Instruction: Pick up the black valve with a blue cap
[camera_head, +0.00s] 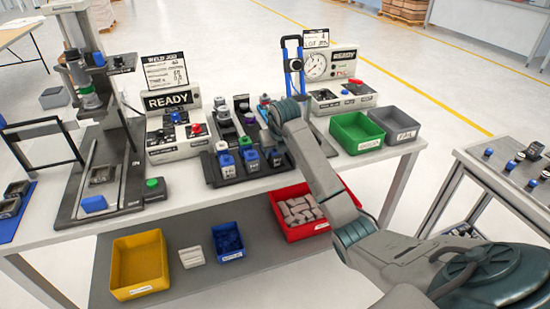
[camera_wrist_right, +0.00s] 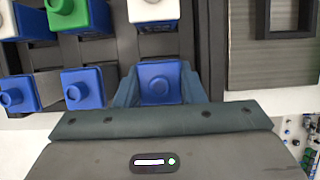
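A dark tray (camera_head: 210,179) on the bench holds several small valves. In the right wrist view my right gripper (camera_wrist_right: 158,92) has a finger on each side of a blue cap (camera_wrist_right: 158,78). Whether the fingers press on it is unclear, and the body under this cap is hidden. In the head view my right arm reaches over the tray and its fingers are hidden. My left gripper is out of view.
Other blue pieces (camera_wrist_right: 82,90) stand close left of the gripper. A green bin (camera_head: 357,135) and a grey bin (camera_head: 398,126) sit right of the tray. A READY panel (camera_head: 172,100) stands behind left. Yellow (camera_head: 139,264) and red (camera_head: 305,211) bins are on the lower shelf.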

